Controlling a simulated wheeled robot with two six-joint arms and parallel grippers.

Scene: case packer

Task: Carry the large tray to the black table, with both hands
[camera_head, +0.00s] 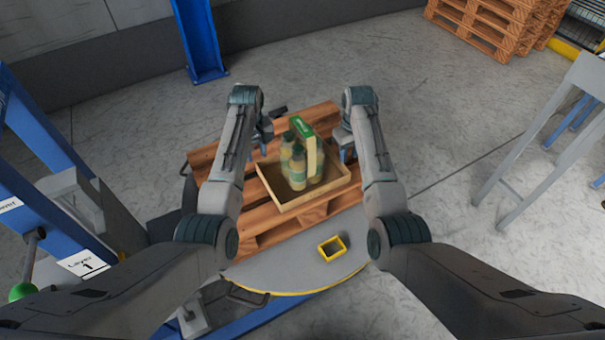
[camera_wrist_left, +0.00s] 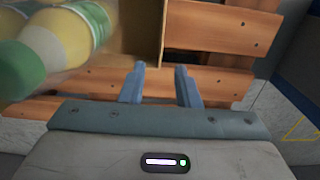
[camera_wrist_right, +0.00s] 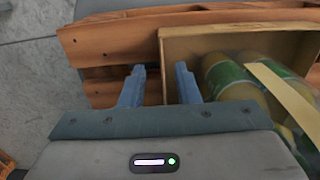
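The large tray (camera_head: 290,204) is a shallow tan box on a wooden pallet, holding several green-capped bottles and a green-and-yellow carton. My left gripper (camera_head: 263,147) is over its left side, and my right gripper (camera_head: 346,152) is by its right side. In the left wrist view, the open fingers (camera_wrist_left: 160,80) have the tray wall (camera_wrist_left: 162,35) lined up between their tips. In the right wrist view, the open fingers (camera_wrist_right: 160,80) also have a tray wall (camera_wrist_right: 163,65) lined up between them. I cannot identify a black table.
The pallet (camera_head: 322,113) lies under the tray. A rounded grey tabletop (camera_head: 290,268) with a yellow edge and a small yellow frame (camera_head: 332,248) is in front. A blue rack (camera_head: 45,145) stands left, a grey metal frame (camera_head: 545,130) right. Open floor lies between pallet and frame.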

